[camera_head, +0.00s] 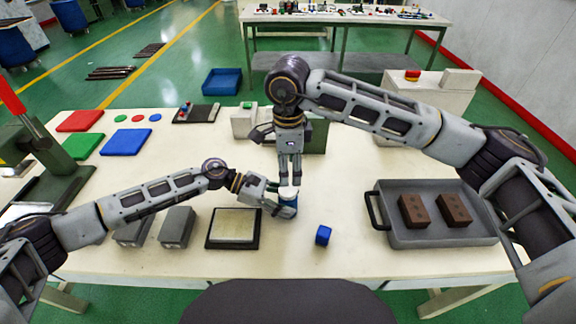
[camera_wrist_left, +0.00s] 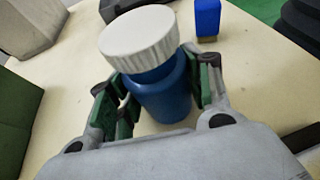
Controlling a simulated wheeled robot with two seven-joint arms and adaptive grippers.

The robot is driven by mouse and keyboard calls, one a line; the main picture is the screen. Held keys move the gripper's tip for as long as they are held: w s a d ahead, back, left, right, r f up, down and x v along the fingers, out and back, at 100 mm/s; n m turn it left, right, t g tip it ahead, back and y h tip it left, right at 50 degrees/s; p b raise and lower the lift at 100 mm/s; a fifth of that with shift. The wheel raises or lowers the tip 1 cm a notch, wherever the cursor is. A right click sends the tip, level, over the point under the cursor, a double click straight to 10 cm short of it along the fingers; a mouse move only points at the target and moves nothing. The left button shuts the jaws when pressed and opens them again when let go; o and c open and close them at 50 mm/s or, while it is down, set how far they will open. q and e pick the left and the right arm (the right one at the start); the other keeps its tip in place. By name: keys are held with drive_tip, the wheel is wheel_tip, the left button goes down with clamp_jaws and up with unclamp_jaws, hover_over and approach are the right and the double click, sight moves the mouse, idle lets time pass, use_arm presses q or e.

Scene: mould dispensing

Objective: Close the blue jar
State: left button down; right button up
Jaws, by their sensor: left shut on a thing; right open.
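The blue jar (camera_head: 288,207) stands on the cream table, with a white ribbed lid (camera_head: 288,192) on its top. In the left wrist view the jar body (camera_wrist_left: 165,95) and lid (camera_wrist_left: 138,40) are close and clear; I cannot tell whether the lid is tightened. My left gripper (camera_head: 284,205) is shut on the jar's body from the side; its green-padded fingers lie on both sides of the jar in the left wrist view (camera_wrist_left: 158,92). My right gripper (camera_head: 289,181) points down, open, just above or behind the lid; the exact gap is unclear.
A grey tray (camera_head: 400,238) with two brown blocks is at the right. A black-framed plate (camera_head: 233,228) and grey blocks (camera_head: 177,227) are at the left. A pale box (camera_head: 243,122) stands behind.

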sight(288, 190)
drive_tip(key=n, duration=1.2)
drive_tip(key=shift+a+n, duration=0.1)
drive_tip(key=shift+n, duration=0.2)
idle(0.5)
drive_tip(key=shift+f, duration=4)
drive_tip(key=c, duration=1.1)
